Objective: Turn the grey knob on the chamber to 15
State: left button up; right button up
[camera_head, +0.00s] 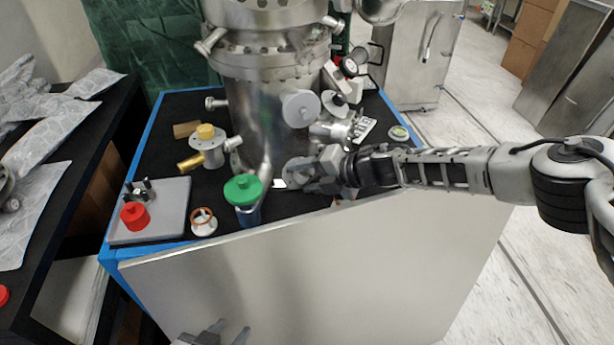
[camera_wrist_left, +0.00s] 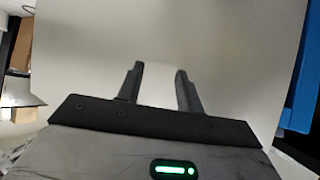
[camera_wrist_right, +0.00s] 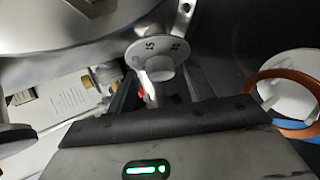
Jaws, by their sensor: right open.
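The silver chamber (camera_head: 265,95) stands upright at the table's back centre. The grey knob's round dial (camera_head: 298,172) is low on its front, and in the right wrist view the dial (camera_wrist_right: 142,45) shows a "15" near its top and other numbers beside it. A red mark shows beside the knob's grip. My right gripper (camera_head: 318,183) is at the knob from the right; its fingers (camera_wrist_right: 155,90) are open on either side of the grip. Whether they touch it cannot be told. My left gripper (camera_head: 228,332) is open and empty, low in front of the pale table panel; its fingers show in the left wrist view (camera_wrist_left: 160,85).
A green-capped part (camera_head: 242,188) and an orange-ringed part (camera_head: 203,221) stand left of my right gripper. A grey plate (camera_head: 170,222) with a red knob (camera_head: 134,215) is at the table's left. A yellow-capped valve (camera_head: 206,145) stands behind. Gauges (camera_head: 349,68) are at the chamber's right.

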jog(key=s+r+p, duration=0.2)
jog(key=s+r, duration=1)
jog(key=s, duration=0.2)
jog(key=shift+d+r, duration=0.2)
jog(key=shift+r, duration=0.2)
